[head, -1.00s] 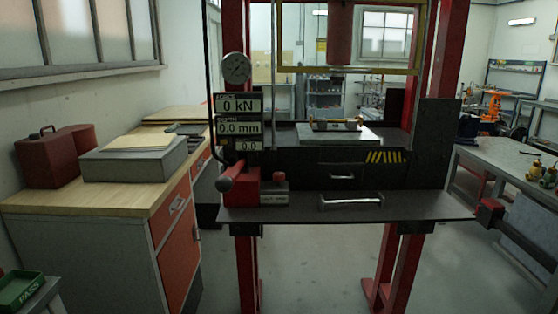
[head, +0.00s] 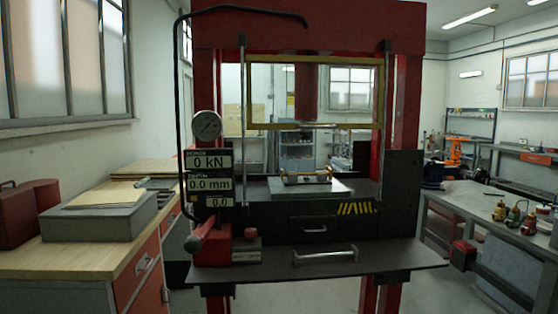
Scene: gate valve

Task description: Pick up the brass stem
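A small, long brass-coloured piece (head: 308,177) lies horizontally on a grey plate (head: 312,190) on the bed of the red press. It could be the brass stem, but it is too small to be sure. A yellow-framed guard (head: 315,126) stands around the press opening, with its lower bar above the piece. Neither of my grippers is in view, so I cannot see what they hold.
The red press (head: 305,25) stands ahead, with a dark shelf (head: 390,262) and a handle (head: 325,256) in front. A wooden-topped bench (head: 80,257) is at left. A grey bench (head: 455,212) at right carries several small brass-coloured fittings (head: 513,215).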

